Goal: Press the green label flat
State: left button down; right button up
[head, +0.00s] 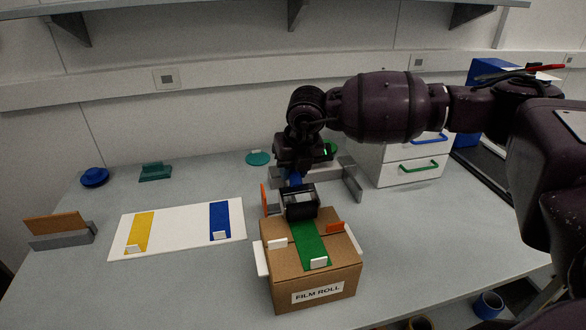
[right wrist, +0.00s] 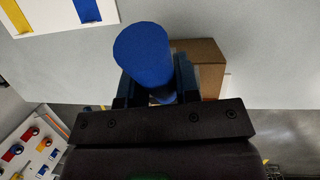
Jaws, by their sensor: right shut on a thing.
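The green label (head: 311,244) lies on top of a brown cardboard box (head: 284,290) marked FILM ROLL, running from the far side towards the front edge. A white tab (head: 318,263) sits at its near end. My right gripper (head: 292,174) is shut on the blue handle of a tool; the handle (right wrist: 143,55) fills the space between the fingers in the right wrist view. The tool's dark, frame-like head (head: 300,203) is at the far end of the label and hides that end. I cannot tell whether it touches the label. My left gripper is not in view.
A white board (head: 178,233) with yellow and blue strips lies left of the box. A grey bracket (head: 351,180) and white drawers (head: 412,166) stand behind right. Bare table lies left front.

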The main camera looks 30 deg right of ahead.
aim_at(300, 207)
jog(key=shift+f, duration=0.45)
dwell(0.6)
jog(key=shift+s+a, duration=0.15)
jog(key=shift+s, duration=0.45)
jog(key=shift+s+a, duration=0.15)
jog(key=shift+s, duration=0.4)
dwell(0.8)
jog(key=shift+s+a, duration=0.25)
jog(key=shift+s, duration=0.75)
jog(key=shift+s+a, duration=0.2)
jog(key=shift+s, duration=0.75)
jog(key=shift+s+a, duration=0.25)
jog(key=shift+s, duration=0.75)
dwell(1.3)
dwell(0.3)
